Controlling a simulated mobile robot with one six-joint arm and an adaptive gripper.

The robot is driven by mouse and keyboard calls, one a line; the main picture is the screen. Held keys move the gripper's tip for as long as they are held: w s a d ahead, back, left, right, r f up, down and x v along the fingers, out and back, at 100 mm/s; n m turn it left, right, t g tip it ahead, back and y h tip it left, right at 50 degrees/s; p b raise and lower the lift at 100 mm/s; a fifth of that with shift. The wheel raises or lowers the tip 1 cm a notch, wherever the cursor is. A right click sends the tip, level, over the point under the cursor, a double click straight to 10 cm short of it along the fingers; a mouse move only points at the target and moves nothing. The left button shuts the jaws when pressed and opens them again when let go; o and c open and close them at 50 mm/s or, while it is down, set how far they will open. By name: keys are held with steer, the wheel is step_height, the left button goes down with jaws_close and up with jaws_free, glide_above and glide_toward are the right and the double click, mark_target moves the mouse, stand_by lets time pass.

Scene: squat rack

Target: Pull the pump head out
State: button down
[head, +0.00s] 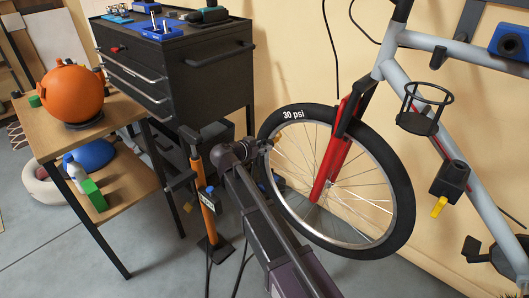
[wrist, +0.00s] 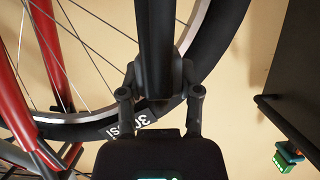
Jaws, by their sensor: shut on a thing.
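My gripper (wrist: 160,82) is shut on a dark, upright piece that appears to be the pump head (wrist: 155,45). The wrist view is upside down, and one finger grips each side of this piece. It lies in front of the tyre and rim of the bike wheel (wrist: 222,38). In the head view my gripper (head: 267,145) reaches the left side of the wheel (head: 402,180). The pump head is too small and covered to make out there. I cannot tell whether it is still on the valve. The orange floor pump (head: 205,205) stands left of my arm.
The black tool cabinet (head: 190,80) stands close behind, left of the wheel, with a side handle. A wooden table (head: 50,140) holds an orange ball-shaped thing (head: 72,93). The red fork (head: 330,160) and bike frame (head: 430,105) lie to the right. Dark cables run along the floor.

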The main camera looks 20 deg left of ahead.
steer(key=shift+s+a, duration=0.25)
steer(key=shift+s, duration=0.3)
stand_by(1.2)
steer(key=shift+s+a, duration=0.35)
steer(key=shift+s, duration=0.55)
steer(key=shift+s+a, duration=0.4)
steer(key=shift+s, duration=0.55)
steer(key=shift+s+a, duration=0.35)
steer(key=shift+s, duration=0.55)
